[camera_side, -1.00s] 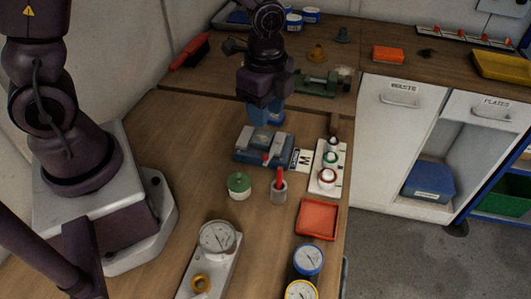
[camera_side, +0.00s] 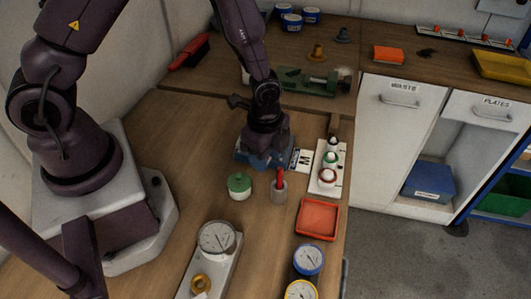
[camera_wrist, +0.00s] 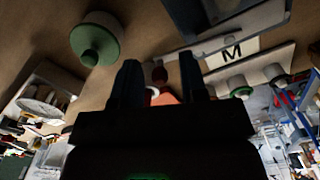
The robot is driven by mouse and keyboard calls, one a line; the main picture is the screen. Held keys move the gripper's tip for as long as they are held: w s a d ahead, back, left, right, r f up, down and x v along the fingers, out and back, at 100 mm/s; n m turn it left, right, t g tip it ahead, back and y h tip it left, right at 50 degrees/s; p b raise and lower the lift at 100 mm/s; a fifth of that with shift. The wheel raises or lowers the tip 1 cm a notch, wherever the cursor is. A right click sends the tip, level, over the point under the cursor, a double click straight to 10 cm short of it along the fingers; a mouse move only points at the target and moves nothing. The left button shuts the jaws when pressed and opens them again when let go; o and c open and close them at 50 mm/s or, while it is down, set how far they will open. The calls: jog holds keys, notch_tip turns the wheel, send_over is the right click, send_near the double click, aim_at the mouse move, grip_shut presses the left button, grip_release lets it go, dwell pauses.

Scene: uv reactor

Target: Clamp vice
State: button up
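The small blue-grey vice (camera_side: 243,156) stands on the wooden bench, mostly hidden behind my gripper in the side view. In the wrist view its dark body (camera_wrist: 215,12) shows at the top, with a pale bar below it. My gripper (camera_wrist: 158,77) points down at the vice's near side. Its two fingers are apart, with a dark red knob (camera_wrist: 159,74) showing between them, which looks like the end of the vice handle. I see no finger closed on it. In the side view the fingertips of my gripper (camera_side: 265,159) blend with the blue vice.
A white card marked M (camera_side: 302,160) and a white rack (camera_side: 326,180) are at the right. An orange-red tray (camera_side: 317,219) and gauges (camera_side: 216,239) stand nearer.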

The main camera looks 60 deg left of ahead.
jog(key=shift+c, duration=0.3)
grip_shut()
